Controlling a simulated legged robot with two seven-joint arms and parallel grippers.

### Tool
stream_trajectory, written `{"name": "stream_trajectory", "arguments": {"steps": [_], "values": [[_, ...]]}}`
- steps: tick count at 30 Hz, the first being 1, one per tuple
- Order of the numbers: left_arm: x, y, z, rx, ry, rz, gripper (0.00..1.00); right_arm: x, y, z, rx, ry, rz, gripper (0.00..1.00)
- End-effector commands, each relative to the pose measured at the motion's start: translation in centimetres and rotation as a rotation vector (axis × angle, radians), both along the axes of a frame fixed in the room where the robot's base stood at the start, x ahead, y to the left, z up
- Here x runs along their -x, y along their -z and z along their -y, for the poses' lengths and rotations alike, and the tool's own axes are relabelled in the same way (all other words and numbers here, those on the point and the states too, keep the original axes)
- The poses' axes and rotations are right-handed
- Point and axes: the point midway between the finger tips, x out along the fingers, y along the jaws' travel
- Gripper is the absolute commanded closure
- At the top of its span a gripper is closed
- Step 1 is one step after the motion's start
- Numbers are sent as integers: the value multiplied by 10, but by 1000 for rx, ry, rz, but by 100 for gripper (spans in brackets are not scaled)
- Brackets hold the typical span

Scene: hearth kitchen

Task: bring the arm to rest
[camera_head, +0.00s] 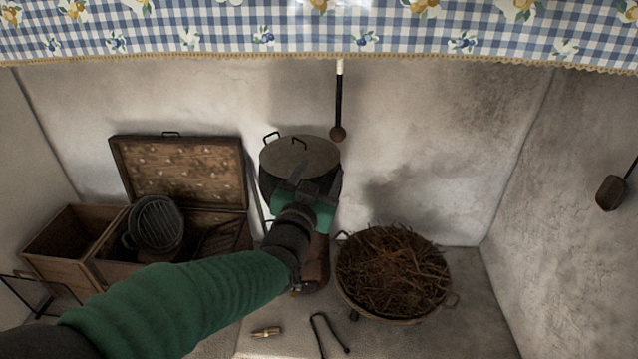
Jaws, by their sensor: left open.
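My left arm, in a green sleeve, comes in from the lower left and reaches to the middle of the camera_head view. My left gripper (305,172) is open, with its fingers in front of a lidded dark pot (270,170). The arm and gripper hide the pot's lower front. I cannot tell whether the fingers touch the pot. Nothing shows between the fingers. My right gripper is not in view.
A round basket of brown twigs (392,272) stands right of my gripper. An open wooden chest (180,165) with a ridged dark pan (156,224) is at left. A small brass-coloured piece (266,332) and a bent black tool (328,335) lie in front. A ladle (338,110) hangs behind.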

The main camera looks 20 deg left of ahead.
Motion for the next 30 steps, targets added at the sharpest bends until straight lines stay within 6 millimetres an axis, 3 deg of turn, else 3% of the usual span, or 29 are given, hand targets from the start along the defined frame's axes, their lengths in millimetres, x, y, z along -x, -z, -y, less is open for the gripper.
{"name": "stream_trajectory", "arguments": {"steps": [14,17,20,23,24,27,30], "values": [[7,0,1,0,1,0,41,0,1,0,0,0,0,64],[8,9,2,6,6,-32,41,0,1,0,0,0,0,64],[16,53,6,34,25,-176,41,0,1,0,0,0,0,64],[44,127,12,86,44,-437,41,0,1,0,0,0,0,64],[63,159,13,110,44,-560,41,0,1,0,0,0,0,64],[121,227,15,160,26,-855,41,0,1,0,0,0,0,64],[179,270,14,194,-9,-1097,41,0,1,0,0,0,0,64]]}}
